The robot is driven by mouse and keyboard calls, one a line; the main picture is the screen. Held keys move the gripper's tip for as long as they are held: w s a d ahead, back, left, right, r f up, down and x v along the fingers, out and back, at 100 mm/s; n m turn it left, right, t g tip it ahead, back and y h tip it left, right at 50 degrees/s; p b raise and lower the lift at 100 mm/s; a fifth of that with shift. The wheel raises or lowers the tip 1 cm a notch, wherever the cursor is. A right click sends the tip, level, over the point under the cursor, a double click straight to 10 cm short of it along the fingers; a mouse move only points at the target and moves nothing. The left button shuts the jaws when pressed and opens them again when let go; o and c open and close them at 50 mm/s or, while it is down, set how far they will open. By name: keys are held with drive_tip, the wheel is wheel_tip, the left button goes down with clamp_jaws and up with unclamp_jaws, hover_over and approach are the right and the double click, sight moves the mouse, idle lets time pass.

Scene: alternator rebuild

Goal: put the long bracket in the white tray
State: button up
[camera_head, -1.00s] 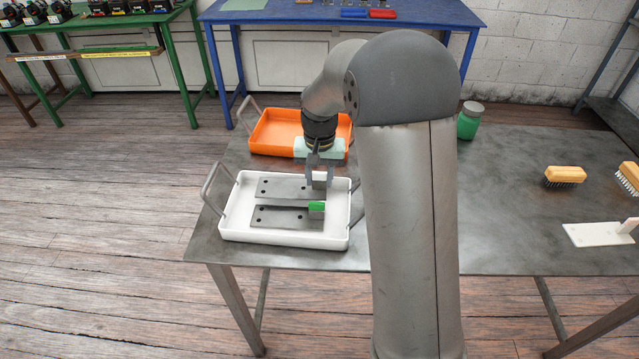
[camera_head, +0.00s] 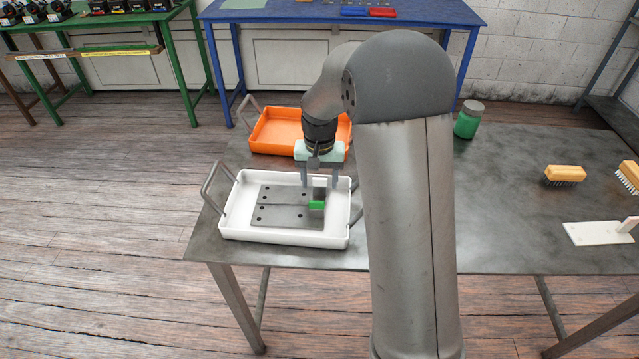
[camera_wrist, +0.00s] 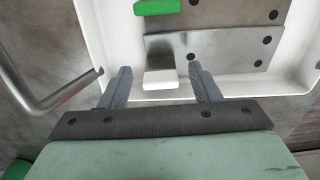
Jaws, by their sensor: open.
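The white tray (camera_head: 282,238) stands at the left end of the metal table. Two flat grey brackets with dark holes lie in it, one beside the other. The rear one (camera_head: 280,192) has a white end block, which also shows in the wrist view (camera_wrist: 161,79). The front one (camera_head: 285,216) has a green end block (camera_wrist: 156,6). Their lengths look alike, so I cannot tell by size which is the long one. My gripper (camera_head: 320,182) is open above the tray's right part. In the wrist view its fingers (camera_wrist: 160,72) stand apart on either side of the white block.
An orange tray (camera_head: 275,133) stands just behind the white one. The white tray's wire handles (camera_head: 213,190) stick up at its ends. A green jar (camera_head: 468,120), a brush (camera_head: 565,175) and a white scraper-like tool (camera_head: 598,233) are to the right.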

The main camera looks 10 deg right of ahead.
wheel_tip(320, 180, up, 10)
drive_tip(key=s+f+n, duration=0.1)
drive_tip(key=s, duration=1.3)
drive_tip(key=s+f+n, duration=0.2)
drive_tip(key=s, duration=1.2)
drive_tip(key=shift+s+a+f+n, duration=0.2)
drive_tip(key=shift+a+f+n, duration=0.1)
drive_tip(key=shift+a, duration=0.15)
